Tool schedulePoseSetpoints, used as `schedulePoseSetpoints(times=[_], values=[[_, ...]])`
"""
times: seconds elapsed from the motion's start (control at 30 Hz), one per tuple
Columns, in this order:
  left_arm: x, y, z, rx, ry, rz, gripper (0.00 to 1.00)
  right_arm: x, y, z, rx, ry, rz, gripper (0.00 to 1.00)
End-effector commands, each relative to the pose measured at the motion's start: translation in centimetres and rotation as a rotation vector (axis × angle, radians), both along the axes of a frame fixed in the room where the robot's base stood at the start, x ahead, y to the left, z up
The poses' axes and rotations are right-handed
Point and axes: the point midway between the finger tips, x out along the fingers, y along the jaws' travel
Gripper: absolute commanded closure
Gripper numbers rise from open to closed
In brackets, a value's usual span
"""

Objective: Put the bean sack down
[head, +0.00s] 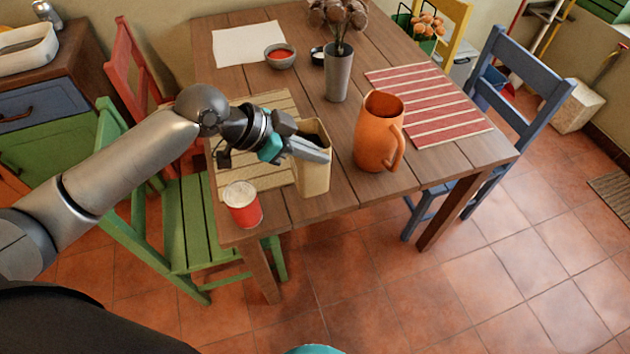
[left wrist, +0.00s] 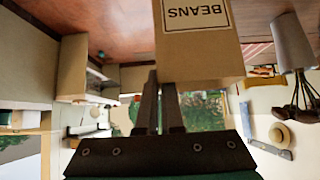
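The bean sack (head: 313,178) is a tan, upright, open-topped bag close to the table's front edge. In the left wrist view it shows upside down with the label BEANS (left wrist: 202,40). My left gripper (head: 322,153) is at the sack's top. In the wrist view its two dark fingers (left wrist: 160,85) are close together at the rim, apparently with the sack's edge pinched between them. I cannot tell whether the sack's bottom touches the wooden table (head: 345,192). My right gripper is not in view.
An orange pitcher (head: 379,135) stands right of the sack, and a red can (head: 242,208) stands to its left. A striped tan mat (head: 275,105) lies behind. A grey vase (head: 338,75), a bowl (head: 280,57) and a red mat (head: 430,105) are farther back.

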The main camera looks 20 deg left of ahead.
Motion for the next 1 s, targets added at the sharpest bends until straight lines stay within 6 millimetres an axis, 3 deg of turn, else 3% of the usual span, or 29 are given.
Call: schedulePoseSetpoints(times=[0.1,0.37,0.6,0.97,1.0], values=[[0.1,0.0,-2.2,-0.003,-0.003,0.001,1.00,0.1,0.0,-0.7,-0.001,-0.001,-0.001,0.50],[0.1,0.0,-4.0,-0.003,-0.003,0.001,1.00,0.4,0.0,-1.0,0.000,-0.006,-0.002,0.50],[0.1,0.0,-7.5,-0.003,-0.003,0.002,1.00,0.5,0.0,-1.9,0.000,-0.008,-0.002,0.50],[0.1,0.0,-7.8,-0.001,-0.007,0.001,1.00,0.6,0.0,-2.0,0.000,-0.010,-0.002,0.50],[0.0,0.0,-7.9,0.000,-0.002,0.001,0.94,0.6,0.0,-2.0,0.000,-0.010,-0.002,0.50]])
